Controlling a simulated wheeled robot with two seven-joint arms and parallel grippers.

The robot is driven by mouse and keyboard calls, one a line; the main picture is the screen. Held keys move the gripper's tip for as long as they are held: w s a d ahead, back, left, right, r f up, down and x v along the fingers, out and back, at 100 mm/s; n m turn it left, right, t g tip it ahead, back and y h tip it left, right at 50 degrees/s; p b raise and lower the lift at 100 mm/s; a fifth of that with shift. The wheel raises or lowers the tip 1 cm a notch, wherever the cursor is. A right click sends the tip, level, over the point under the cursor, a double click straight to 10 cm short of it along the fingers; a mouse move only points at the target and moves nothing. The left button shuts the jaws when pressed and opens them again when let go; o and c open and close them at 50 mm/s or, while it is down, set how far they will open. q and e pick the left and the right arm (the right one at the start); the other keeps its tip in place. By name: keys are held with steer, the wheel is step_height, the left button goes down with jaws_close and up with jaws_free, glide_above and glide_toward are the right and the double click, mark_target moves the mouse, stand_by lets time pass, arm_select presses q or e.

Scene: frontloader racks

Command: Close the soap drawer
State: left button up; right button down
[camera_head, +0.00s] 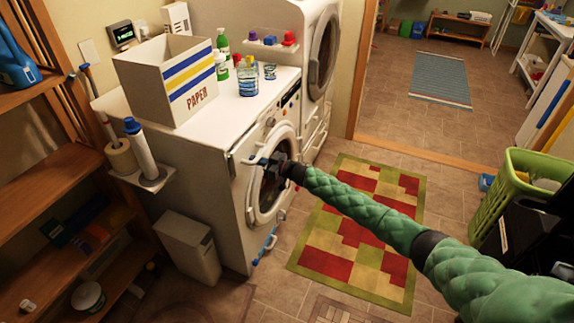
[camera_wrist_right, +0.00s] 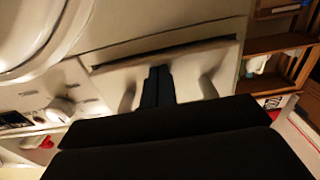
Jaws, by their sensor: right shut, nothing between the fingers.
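The soap drawer (camera_wrist_right: 195,64) is a pale panel on the front of the front-loading washing machine (camera_head: 205,150). In the right wrist view a dark gap runs along one edge of the drawer front, so it looks slightly out from the machine. My right gripper (camera_head: 266,163) is at the upper front of the machine, in front of the drawer. Its dark fingers (camera_wrist_right: 157,86) are together and empty, with their tips at the middle of the drawer front. I cannot tell whether they touch it. The gripper partly hides the drawer in the head view. My left gripper is not in view.
The round door (camera_head: 268,196) is below the drawer. A paper box (camera_head: 150,90) and several bottles stand on top. A second machine (camera_head: 306,50) stands behind. A checkered rug (camera_head: 350,262) covers the floor in front, and a green basket (camera_head: 500,205) is at the right.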

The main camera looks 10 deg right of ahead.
steer(key=shift+a, duration=0.1)
steer(key=shift+x, duration=0.8)
steer(key=shift+w+a, duration=0.1)
steer(key=shift+p+v, duration=0.5)
steer(key=shift+v, duration=0.25)
steer(key=p+v, duration=0.2)
steer(key=v, duration=0.4)
steer(key=shift+s+d+p, duration=0.2)
steer(key=shift+d+p, duration=0.1)
steer(key=shift+p, duration=0.1)
stand_by(0.3)
